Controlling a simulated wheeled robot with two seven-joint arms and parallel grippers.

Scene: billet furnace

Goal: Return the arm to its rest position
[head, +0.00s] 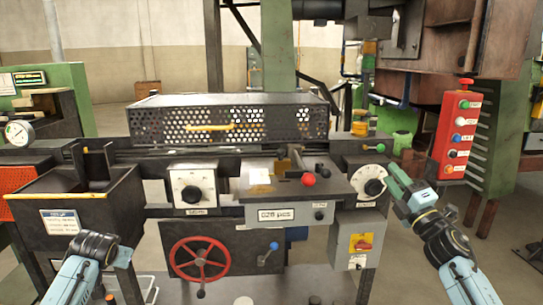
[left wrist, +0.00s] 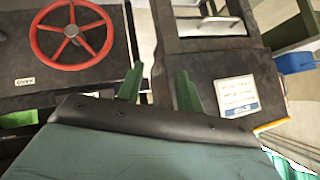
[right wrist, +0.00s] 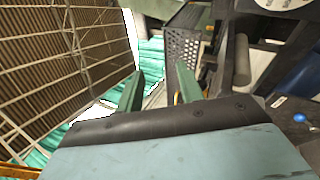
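My right arm comes in from the lower right of the head view. Its gripper (head: 398,184) is raised beside the machine's right-hand dial (head: 373,187), left of the red button box. In the right wrist view the two green fingers of the right gripper (right wrist: 158,88) stand apart with nothing between them. My left arm is low at the lower left of the head view, and its fingertips cannot be made out there. In the left wrist view the fingers of the left gripper (left wrist: 159,88) are apart and empty, in front of the dark bin with a white label (left wrist: 237,95).
The machine (head: 225,235) fills the middle, with a red handwheel (head: 200,258), a perforated cover (head: 230,118) and a red-knobbed lever (head: 308,179). A dark bin (head: 95,205) stands at left. The red button box (head: 460,135) is at right. Floor is open at lower right.

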